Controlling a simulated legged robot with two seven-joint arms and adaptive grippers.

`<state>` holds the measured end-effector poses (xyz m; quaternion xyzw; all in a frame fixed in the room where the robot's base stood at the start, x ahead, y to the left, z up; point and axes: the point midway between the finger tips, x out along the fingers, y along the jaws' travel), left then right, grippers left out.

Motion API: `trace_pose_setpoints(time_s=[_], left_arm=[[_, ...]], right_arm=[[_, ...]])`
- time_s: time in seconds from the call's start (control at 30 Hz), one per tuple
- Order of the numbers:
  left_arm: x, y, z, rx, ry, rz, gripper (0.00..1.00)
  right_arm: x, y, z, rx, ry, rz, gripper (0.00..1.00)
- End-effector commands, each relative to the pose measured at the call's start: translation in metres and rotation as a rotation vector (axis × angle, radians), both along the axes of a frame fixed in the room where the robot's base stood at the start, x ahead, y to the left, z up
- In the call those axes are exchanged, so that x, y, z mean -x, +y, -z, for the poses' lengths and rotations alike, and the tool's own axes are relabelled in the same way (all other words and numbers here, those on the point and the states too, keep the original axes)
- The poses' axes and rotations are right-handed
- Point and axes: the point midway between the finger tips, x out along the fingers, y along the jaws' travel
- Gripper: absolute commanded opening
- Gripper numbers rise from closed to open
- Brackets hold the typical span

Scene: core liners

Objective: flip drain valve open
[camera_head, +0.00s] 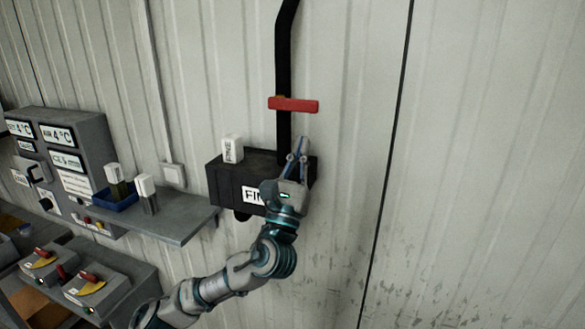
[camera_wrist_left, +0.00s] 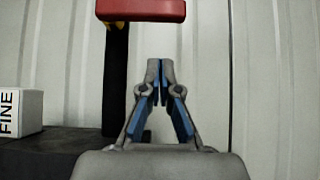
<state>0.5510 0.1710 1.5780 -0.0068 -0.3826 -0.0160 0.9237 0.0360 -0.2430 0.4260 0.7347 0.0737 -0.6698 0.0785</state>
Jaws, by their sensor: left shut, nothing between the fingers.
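The drain valve has a red lever handle (camera_head: 294,105) lying crosswise on a black vertical pipe (camera_head: 284,60) on the wall. The red handle also shows at the top of the left wrist view (camera_wrist_left: 142,10), with the black pipe (camera_wrist_left: 116,85) below it. My left gripper (camera_head: 301,142) is shut and empty, pointing up in front of the pipe, a little below the handle's right half and apart from it. In the left wrist view its fingertips (camera_wrist_left: 160,65) meet just right of the pipe. My right gripper is not in view.
A black box (camera_head: 228,185) labelled FINE sits on the wall behind my left gripper, with a white FINE block (camera_head: 232,148) on top. Left are a grey shelf (camera_head: 180,224), a blue tray (camera_head: 118,200) and a control panel (camera_head: 85,150). The wall to the right is clear.

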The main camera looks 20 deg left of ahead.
Motion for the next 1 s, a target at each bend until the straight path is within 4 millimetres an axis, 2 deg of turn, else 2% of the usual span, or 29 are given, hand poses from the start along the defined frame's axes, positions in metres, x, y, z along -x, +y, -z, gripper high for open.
trace_pose_setpoints(time_s=[0.03, 0.1, 0.3, 1.0], left_arm=[[-0.003, 0.0, -0.012, 0.001, -0.002, -0.001, 0.0], [-0.002, 0.001, -0.023, 0.001, -0.003, -0.001, 0.0], [-0.002, 0.001, -0.039, 0.0, 0.0, -0.001, 0.0], [-0.002, 0.003, -0.044, 0.047, 0.003, 0.001, 0.0]], right_arm=[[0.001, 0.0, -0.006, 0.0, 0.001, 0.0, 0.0], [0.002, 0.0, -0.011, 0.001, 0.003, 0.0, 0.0], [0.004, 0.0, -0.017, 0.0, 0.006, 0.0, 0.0], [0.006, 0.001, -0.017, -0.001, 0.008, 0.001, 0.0]])
